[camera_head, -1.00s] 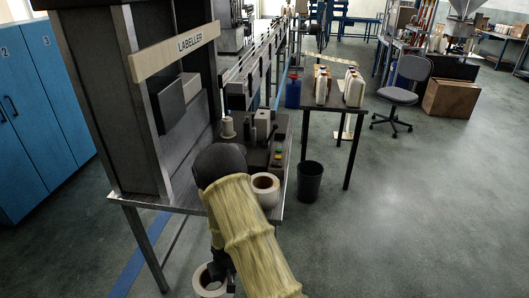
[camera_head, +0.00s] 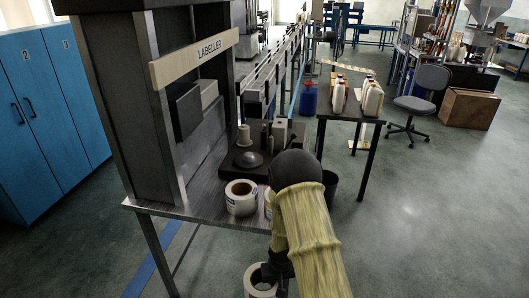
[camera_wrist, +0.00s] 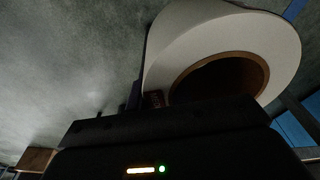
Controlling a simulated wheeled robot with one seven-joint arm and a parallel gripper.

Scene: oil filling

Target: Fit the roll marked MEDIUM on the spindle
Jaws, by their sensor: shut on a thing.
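My gripper (camera_head: 276,270) is low in front of the labeller bench and shut on a white roll (camera_head: 257,287) with a brown core.
The labeller's frame and sign (camera_head: 196,58) rise at the left of the metal bench (camera_head: 180,200). A small table (camera_head: 345,112) with bottles is behind.

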